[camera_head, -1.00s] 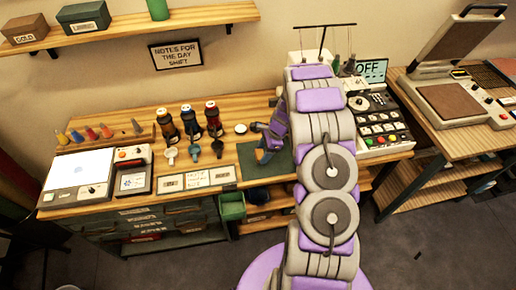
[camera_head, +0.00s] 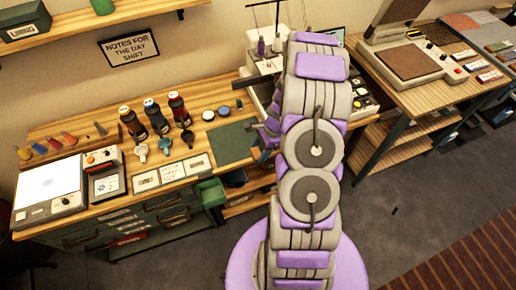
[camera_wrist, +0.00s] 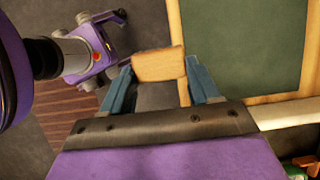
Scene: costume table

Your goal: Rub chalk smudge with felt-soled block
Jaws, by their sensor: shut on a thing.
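My gripper (camera_wrist: 160,84) is shut on a wooden block (camera_wrist: 158,64), with one blue finger on each side. A dark grey layer shows below the wood between the fingers; I cannot tell if it is the felt sole. In the wrist view, the block is left of the wooden table edge, with grey floor behind it. The green mat (camera_wrist: 242,40) lies to the right. In the head view, the mat (camera_head: 231,143) is mostly uncovered, and my gripper is largely hidden by my arm at its right. I cannot make out a chalk smudge on the mat.
Dark bottles (camera_head: 156,117) and small cups stand left of the mat. A white disc (camera_head: 208,115) and a dark disc (camera_head: 224,111) lie behind it. A green bin (camera_head: 211,192) hangs below the front edge. A heat press (camera_head: 412,62) stands on the right table.

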